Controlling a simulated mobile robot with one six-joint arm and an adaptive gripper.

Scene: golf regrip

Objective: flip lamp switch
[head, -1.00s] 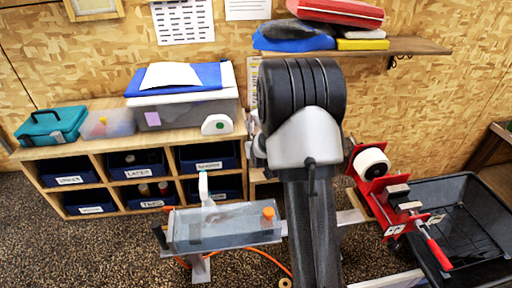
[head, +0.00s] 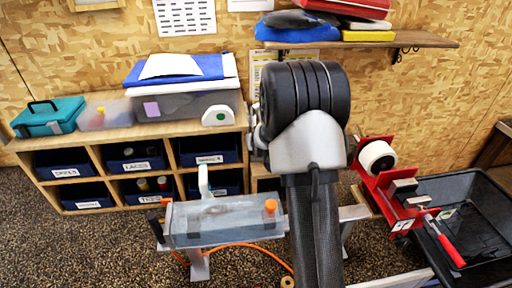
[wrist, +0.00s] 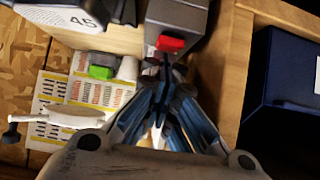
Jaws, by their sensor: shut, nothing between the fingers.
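In the wrist view, my gripper (wrist: 165,72) is shut and empty, with its blue-grey fingers converging at the tips. Just beyond the tips is a red piece (wrist: 171,44) on the end of a grey block (wrist: 183,18); it looks like a switch, but I cannot tell for sure that it is the lamp's. The fingertips are very close below it; touching or apart is unclear. No lamp head is clearly recognisable. In the head view, my own arm hides the gripper and this spot.
Left of the fingers are a green block (wrist: 101,72) and printed sheets (wrist: 84,95). A blue bin (wrist: 285,85) is at right. In the head view stand a grey tub (head: 228,228), a red clamp (head: 385,188), a black tray (head: 480,215) and a wall shelf (head: 425,41).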

